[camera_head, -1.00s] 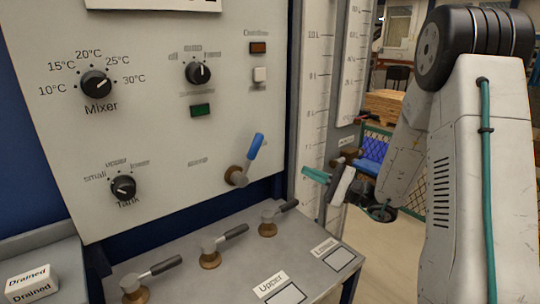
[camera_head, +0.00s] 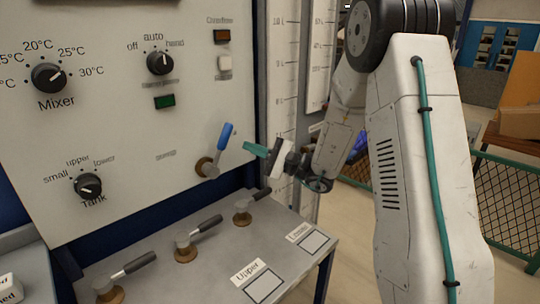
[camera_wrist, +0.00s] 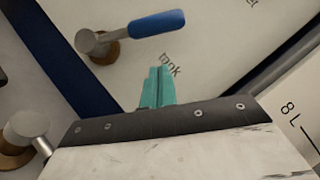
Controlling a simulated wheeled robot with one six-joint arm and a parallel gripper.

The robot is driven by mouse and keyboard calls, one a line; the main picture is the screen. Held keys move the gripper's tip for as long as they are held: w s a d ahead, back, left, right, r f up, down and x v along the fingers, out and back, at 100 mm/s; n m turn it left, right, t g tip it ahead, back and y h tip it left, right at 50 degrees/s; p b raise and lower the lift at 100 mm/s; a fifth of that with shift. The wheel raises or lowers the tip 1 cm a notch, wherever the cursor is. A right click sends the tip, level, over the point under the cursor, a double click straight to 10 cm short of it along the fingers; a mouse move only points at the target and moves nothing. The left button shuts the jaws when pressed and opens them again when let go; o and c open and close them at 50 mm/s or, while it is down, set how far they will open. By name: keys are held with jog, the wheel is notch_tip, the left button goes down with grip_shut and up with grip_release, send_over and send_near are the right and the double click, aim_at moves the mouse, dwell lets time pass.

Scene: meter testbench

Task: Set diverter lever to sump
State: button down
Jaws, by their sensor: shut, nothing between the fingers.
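The diverter lever has a blue handle (camera_head: 225,136) and a brass hub on the front panel (camera_head: 115,135). In the head view the handle points up and slightly right. The wrist view also shows the blue handle (camera_wrist: 157,25), beside a printed "tank" label (camera_wrist: 171,64). A label to the lever's left is too blurred to read. My gripper (camera_head: 248,147) has teal fingers, pressed together and empty. It is just right of the handle in the head view, apparently apart from it. The shut fingertips (camera_wrist: 158,72) show below the handle in the wrist view.
Several grey-handled valves (camera_head: 186,248) stand on the bench (camera_head: 215,275) below the panel. Knobs sit above and left, including the tank knob (camera_head: 88,186). A graduated scale (camera_head: 284,80) rises behind my gripper. A mesh fence (camera_head: 505,205) stands at right.

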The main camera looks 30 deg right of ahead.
aim_at(219, 150)
jog(key=shift+a+r, duration=0.35)
jog(key=shift+a, duration=0.3)
jog(key=shift+a+r, duration=0.4)
jog(key=shift+a, duration=0.2)
jog(key=shift+a+r, duration=0.35)
jog(key=shift+a, duration=0.3)
jog(key=shift+r, duration=0.1)
